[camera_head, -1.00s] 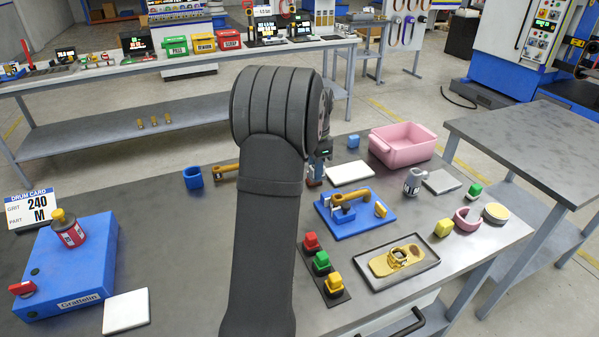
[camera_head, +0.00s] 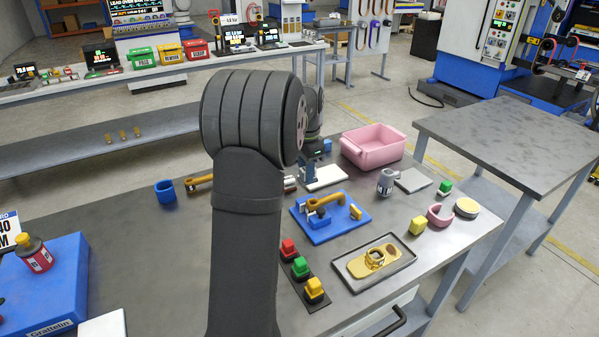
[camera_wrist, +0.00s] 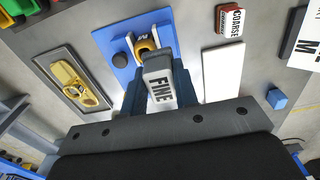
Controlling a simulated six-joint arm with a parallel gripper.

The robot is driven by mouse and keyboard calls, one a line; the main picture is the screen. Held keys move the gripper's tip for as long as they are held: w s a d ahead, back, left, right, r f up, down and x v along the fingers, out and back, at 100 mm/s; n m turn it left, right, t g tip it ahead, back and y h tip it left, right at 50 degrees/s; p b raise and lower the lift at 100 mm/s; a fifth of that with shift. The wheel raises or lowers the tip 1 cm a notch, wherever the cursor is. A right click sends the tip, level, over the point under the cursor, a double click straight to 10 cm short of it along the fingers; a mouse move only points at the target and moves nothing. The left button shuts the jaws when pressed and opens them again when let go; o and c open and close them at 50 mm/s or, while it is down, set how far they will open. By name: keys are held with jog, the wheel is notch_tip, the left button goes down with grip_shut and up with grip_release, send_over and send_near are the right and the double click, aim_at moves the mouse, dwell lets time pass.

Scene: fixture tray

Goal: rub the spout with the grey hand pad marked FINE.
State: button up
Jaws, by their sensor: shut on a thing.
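The grey pad (camera_wrist: 160,82) marked FINE is clamped between the two blue fingers of my gripper (camera_wrist: 160,92) in the wrist view. The brass spout (camera_head: 328,198) sits in the blue fixture (camera_head: 342,230) in the head view. In the wrist view, part of the spout (camera_wrist: 146,46) shows just beyond the pad's far end, and the pad covers the rest. Whether pad and spout touch cannot be told. In the head view my gripper (camera_head: 308,173) is mostly behind my arm, at the fixture's far side, and the pad cannot be made out.
A red pad (camera_wrist: 229,20) marked COARSE and a white plate (camera_wrist: 222,72) lie right of the fixture in the wrist view. A tray (camera_head: 405,263) with a brass part and a strip of coloured buttons (camera_head: 301,267) are nearer. A pink bin (camera_head: 373,150) stands behind.

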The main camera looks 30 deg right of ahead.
jog(key=s+d+r, duration=0.2)
jog(key=s+d, duration=0.1)
jog(key=shift+a+f, duration=0.1)
jog(key=shift+f, duration=2.8)
notch_tip(320, 180, down, 2)
jog(key=shift+w+d+f, duration=0.1)
jog(key=shift+d, duration=1.05)
jog(key=shift+c, duration=0.3)
jog(key=shift+d, duration=2.25)
jog(key=shift+a, duration=3.4)
notch_tip(320, 180, up, 8)
